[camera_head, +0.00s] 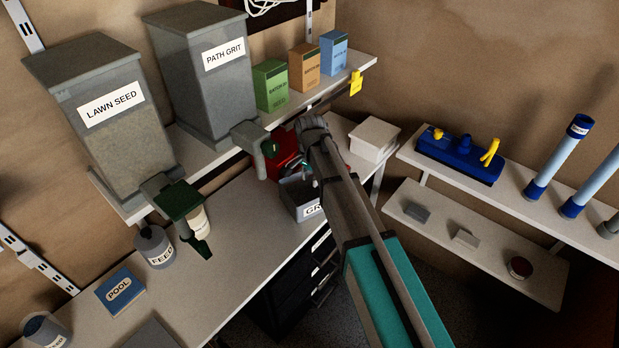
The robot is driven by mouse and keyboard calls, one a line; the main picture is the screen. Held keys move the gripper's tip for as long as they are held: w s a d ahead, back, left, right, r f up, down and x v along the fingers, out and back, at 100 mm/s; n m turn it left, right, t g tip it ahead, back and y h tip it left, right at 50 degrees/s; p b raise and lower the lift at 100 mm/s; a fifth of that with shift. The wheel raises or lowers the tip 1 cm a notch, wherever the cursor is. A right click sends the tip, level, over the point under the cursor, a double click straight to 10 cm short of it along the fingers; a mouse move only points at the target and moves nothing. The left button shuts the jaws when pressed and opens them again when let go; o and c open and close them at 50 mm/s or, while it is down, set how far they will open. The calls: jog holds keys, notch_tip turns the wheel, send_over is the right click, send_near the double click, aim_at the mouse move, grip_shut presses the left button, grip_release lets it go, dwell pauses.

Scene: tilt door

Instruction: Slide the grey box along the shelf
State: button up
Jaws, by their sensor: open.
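An open grey box (292,197) with a white label, partly readable as "GR", stands on the workbench below the PATH GRIT bin. My arm hides its right side. My gripper (306,168) is open at the far end of my arm, over or just behind the box's rim; my arm partly hides it, and I cannot tell whether it touches the box. A small dark grey block (418,212) and a paler grey block (465,238) sit on the lower right shelf (508,268), away from my gripper.
Grey bins labelled LAWN SEED (120,140) and PATH GRIT (205,85) stand on the upper shelf with several small cartons. A red object (281,148) is behind the grey box. A white box (373,139) stands to its right.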

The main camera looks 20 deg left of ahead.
aim_at(310, 203)
jog(key=shift+f+b, duration=5.75)
jog(key=shift+f, duration=0.25)
jog(key=shift+c, duration=0.3)
grip_shut()
